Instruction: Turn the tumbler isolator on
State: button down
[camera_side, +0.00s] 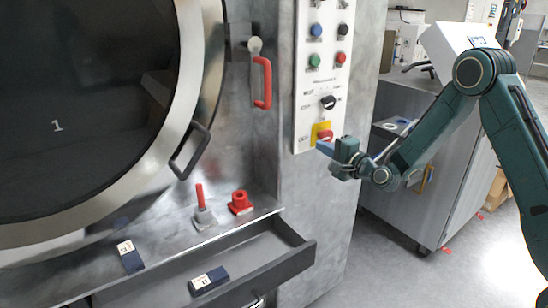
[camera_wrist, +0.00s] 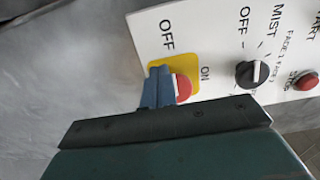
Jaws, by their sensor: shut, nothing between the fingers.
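The tumbler isolator is most likely the red rotary knob (camera_wrist: 184,87) on a yellow plate, marked OFF and ON, low on the white control panel. It also shows in the side view (camera_side: 325,135). My gripper (camera_side: 322,147) is at the lower edge of the yellow plate, its blue fingers shut with nothing between them. In the wrist view the fingers (camera_wrist: 158,76) overlap the left part of the plate and hide part of the knob. I cannot tell whether they touch it, and the knob's exact setting is hard to read.
A black selector knob (camera_side: 328,102) sits above the isolator, with coloured push buttons (camera_side: 315,60) higher up. Left are a round washer door (camera_side: 205,120), a red handle (camera_side: 262,83) and an open drawer (camera_side: 290,265). A grey cabinet (camera_side: 420,200) stands right.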

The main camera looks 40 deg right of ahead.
jog(key=shift+r, duration=1)
jog(key=shift+d+r, duration=0.25)
jog(key=shift+r, duration=0.25)
dwell(0.8)
jog(key=shift+a, duration=0.2)
jog(key=shift+a+r, duration=0.15)
jog(key=shift+a, duration=0.1)
jog(key=shift+s, duration=0.1)
jog(key=shift+s, duration=2.9)
jog(key=shift+a, duration=0.1)
